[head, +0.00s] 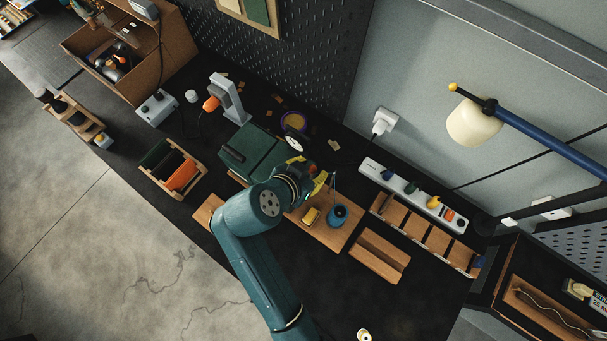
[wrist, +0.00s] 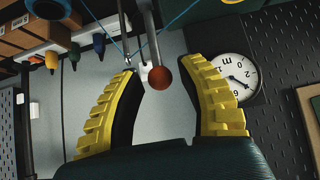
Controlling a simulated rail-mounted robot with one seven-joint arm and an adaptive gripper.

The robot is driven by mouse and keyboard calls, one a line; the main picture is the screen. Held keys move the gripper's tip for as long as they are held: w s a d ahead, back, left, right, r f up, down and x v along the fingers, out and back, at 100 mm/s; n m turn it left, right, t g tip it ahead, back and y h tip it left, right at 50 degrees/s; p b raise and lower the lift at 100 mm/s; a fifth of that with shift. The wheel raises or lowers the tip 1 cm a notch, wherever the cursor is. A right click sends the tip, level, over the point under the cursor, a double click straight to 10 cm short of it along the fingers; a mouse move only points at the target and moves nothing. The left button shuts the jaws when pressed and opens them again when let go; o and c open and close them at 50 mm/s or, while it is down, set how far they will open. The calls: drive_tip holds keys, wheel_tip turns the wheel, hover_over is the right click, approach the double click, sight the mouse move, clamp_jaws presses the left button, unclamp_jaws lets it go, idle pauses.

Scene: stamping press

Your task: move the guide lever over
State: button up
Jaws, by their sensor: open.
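In the wrist view, a lever with a thin grey rod and an orange-red ball knob (wrist: 160,79), seemingly the guide lever, reaches down from the top edge. My gripper (wrist: 163,70) is open, its yellow ribbed fingers on either side of the knob in the picture. Gaps show on both sides, so neither finger touches it; the depth between them is hard to judge. In the head view my gripper (head: 309,171) is over the wooden board (head: 333,237) on the bench. My gripper and arm hide much of what is there, and I cannot make out the knob.
A white round dial (wrist: 231,79) is close beside the right finger in the wrist view. A green box (head: 252,150) lies left of my gripper. A power strip (head: 413,195) runs along the wall.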

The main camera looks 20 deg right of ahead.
drive_tip(key=shift+w+d+f, duration=0.15)
drive_tip(key=shift+d, duration=0.05)
drive_tip(key=shift+c, duration=0.6)
drive_tip(key=c, duration=0.6)
drive_tip(key=shift+w+d+f, duration=0.2)
drive_tip(key=shift+w+d, duration=0.4)
drive_tip(key=shift+d, duration=0.2)
drive_tip(key=shift+w+d, duration=0.15)
drive_tip(key=shift+d, duration=0.1)
drive_tip(key=shift+r, duration=0.1)
drive_tip(key=shift+w+d+f+b, duration=0.3)
drive_tip(key=shift+d, duration=0.15)
drive_tip(key=shift+w+d+f+b, duration=0.25)
drive_tip(key=shift+d+b, duration=0.05)
drive_tip(key=shift+d, duration=0.1)
